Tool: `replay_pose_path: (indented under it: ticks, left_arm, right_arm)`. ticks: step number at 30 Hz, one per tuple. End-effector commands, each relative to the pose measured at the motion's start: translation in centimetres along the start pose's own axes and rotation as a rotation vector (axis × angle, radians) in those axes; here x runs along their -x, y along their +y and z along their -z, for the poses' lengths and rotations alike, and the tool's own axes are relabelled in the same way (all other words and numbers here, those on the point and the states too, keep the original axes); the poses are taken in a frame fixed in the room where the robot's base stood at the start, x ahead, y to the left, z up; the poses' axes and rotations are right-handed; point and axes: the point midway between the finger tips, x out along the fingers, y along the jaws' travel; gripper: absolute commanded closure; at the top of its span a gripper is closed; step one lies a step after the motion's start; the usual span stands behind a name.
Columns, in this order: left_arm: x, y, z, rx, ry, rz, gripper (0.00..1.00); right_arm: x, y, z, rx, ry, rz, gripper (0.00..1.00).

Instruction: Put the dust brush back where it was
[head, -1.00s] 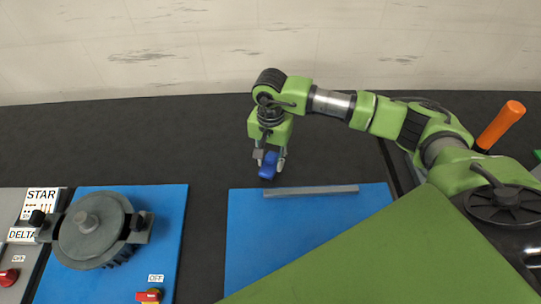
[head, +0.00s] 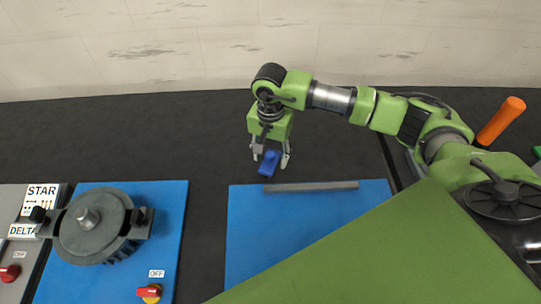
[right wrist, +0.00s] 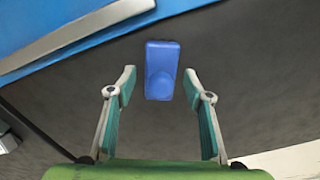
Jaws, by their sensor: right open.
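The dust brush (head: 269,164), a small blue block, lies on the dark tabletop just behind the right blue mat. In the right wrist view the gripper (right wrist: 159,78) is open, with a gap between each finger and the brush. My left gripper is not in view.
A grey metal bar (head: 311,187) lies along the back edge of the right blue mat (head: 300,230), close in front of the brush. A dark motor (head: 97,225) stands on the left blue mat. An orange handle (head: 501,121) is at right. The table's back left is clear.

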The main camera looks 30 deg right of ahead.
Motion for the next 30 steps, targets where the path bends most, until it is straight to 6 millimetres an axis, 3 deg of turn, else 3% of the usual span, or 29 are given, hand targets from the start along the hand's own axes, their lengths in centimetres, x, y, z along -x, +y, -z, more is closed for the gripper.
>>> replay_pose_path:
  ticks: [6,15,21,30]
  left_arm:
    - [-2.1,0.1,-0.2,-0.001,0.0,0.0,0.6]
    - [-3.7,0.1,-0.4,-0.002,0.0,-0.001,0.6]
    - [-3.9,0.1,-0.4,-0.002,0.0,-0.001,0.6]
    - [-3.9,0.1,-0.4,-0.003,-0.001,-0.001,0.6]
  right_arm:
    - [4.3,-0.2,0.2,0.001,0.007,0.008,0.53]
    - [10.0,-0.1,0.1,0.0,0.004,0.005,0.53]
    - [11.3,0.0,0.0,0.001,0.002,0.003,0.53]
    - [11.5,0.0,0.0,0.001,0.002,0.002,0.53]
